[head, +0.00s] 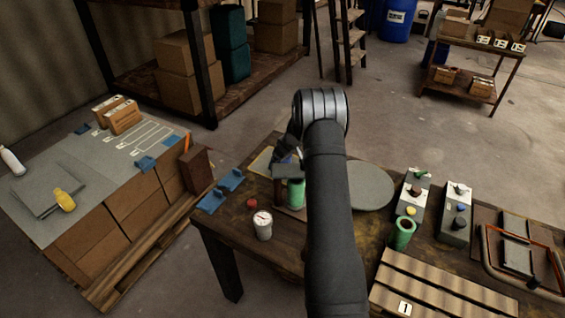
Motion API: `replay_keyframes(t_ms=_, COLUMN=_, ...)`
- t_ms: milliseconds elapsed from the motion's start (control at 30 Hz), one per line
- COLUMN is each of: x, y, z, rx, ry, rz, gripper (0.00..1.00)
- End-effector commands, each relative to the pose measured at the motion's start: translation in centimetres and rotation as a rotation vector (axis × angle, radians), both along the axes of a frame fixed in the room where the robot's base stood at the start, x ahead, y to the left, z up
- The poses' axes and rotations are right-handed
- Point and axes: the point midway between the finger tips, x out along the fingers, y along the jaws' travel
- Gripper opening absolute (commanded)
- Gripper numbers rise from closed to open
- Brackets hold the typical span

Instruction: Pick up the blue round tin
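My gripper (287,160) is over the far left part of the wooden table, left of my arm, and seems to point down. It is small and dark, and I cannot tell whether its fingers are open or shut. A dark bluish patch shows at it; I cannot tell whether this is a tin or part of the gripper. No blue round tin can be made out clearly. A green cylinder (296,194) stands just below the gripper in the picture. My arm hides part of the table.
A white gauge-topped cylinder (263,227), a red knob-like thing (252,203) and blue cloths (212,200) lie near the left edge. Right of my arm are a grey disc (371,187), a green cup (404,233), control boxes (456,215) and a slatted board (440,290).

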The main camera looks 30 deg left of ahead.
Motion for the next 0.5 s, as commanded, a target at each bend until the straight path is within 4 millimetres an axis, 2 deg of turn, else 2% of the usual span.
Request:
replay_keyframes(t_ms=300, x=0.04, y=0.19, z=-0.45, rx=0.000, ry=-0.001, rz=0.000, gripper=0.88)
replay_keyframes(t_ms=500, x=0.04, y=0.19, z=-0.44, rx=0.000, ry=-0.001, rz=0.000, gripper=0.49)
